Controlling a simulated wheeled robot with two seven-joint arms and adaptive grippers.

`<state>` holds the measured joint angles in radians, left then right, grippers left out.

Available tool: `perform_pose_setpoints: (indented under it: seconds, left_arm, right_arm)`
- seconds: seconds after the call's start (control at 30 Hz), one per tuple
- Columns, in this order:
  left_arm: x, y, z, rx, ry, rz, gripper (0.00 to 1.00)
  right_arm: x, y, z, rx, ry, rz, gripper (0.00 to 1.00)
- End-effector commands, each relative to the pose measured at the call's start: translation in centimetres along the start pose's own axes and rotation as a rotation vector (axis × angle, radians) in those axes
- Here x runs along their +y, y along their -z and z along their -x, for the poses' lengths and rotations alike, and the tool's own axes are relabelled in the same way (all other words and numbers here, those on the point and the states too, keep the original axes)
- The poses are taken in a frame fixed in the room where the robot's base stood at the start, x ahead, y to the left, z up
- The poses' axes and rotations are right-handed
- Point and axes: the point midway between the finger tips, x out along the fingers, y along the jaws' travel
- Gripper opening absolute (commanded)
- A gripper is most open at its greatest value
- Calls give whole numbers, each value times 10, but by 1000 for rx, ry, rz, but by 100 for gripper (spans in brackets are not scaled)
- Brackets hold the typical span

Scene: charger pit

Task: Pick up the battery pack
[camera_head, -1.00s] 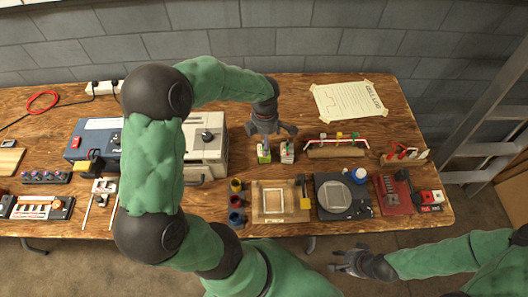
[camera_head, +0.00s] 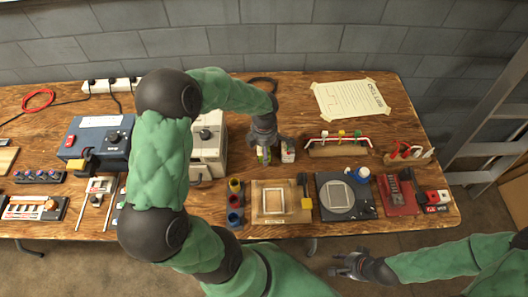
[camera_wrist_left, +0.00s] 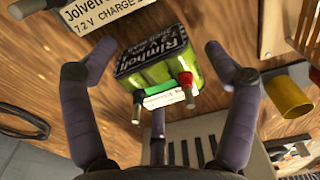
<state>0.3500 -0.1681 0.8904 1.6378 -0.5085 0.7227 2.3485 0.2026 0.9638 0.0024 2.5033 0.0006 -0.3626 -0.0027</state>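A green battery pack with a black top label reading Rimholt (camera_wrist_left: 152,50) stands on the wooden table, with red and dark terminals; it also shows in the head view (camera_head: 262,157). A second, whitish pack (camera_head: 288,153) stands just to its right; part of a lettered pack shows at the top of the left wrist view (camera_wrist_left: 95,12). My left gripper (camera_head: 270,146) is directly above the green pack. In the left wrist view its fingers (camera_wrist_left: 155,80) are spread on either side of it, with visible gaps. My right gripper (camera_head: 343,264) is open and empty in front of the table.
Cups (camera_head: 235,201), a wooden tray (camera_head: 258,212) and a black plate device (camera_head: 328,205) stand in front of the packs. A rack with red rods (camera_head: 338,148) is to the right, and a beige box (camera_head: 208,150) to the left.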

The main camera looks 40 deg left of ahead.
Motion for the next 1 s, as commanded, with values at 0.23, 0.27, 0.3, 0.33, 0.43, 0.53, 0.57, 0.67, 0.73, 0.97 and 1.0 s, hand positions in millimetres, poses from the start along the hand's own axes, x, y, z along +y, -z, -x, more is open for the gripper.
perform_pose_setpoints:
  seconds: [0.23, 0.27, 0.3, 0.33, 0.43, 0.53, 0.57, 0.67, 0.73, 0.97, 1.0]
  left_arm:
    - [0, 0, 0, 0, 0, 0, 7]
    - [1, 0, 1, -1, -2, 0, 7]
    - [0, 0, 1, -1, -1, 0, 7]
    - [0, 0, 0, -1, -1, 0, 7]
    - [0, 0, 0, 0, -1, 0, 7]
    - [0, 0, 3, -1, -1, 0, 7]
    - [0, 0, 5, -1, -2, 0, 7]
    - [1, 0, 16, 0, -2, 0, 7]
    - [1, 0, 29, -1, -3, 0, 7]
    - [-30, -12, 75, -3, -5, -4, 7]
    - [-37, -15, 84, -3, -4, -5, 7]
  right_arm:
    - [0, 0, 0, 0, 0, 0, 40]
    - [0, 0, 0, 0, 0, 0, 40]
    - [0, 0, 0, 0, 0, 0, 40]
    - [0, 0, 0, 0, 0, 0, 40]
    - [0, 0, 0, 0, 0, 0, 40]
    - [0, 0, 2, 0, 0, 0, 40]
    - [-1, 0, 3, 0, 0, 0, 40]
    - [-3, 0, 9, 0, 0, 0, 40]
    - [-6, -1, 16, 0, 0, 0, 40]
    - [-12, -1, 34, 0, 0, 0, 40]
    - [-13, -1, 37, 0, 0, 0, 40]
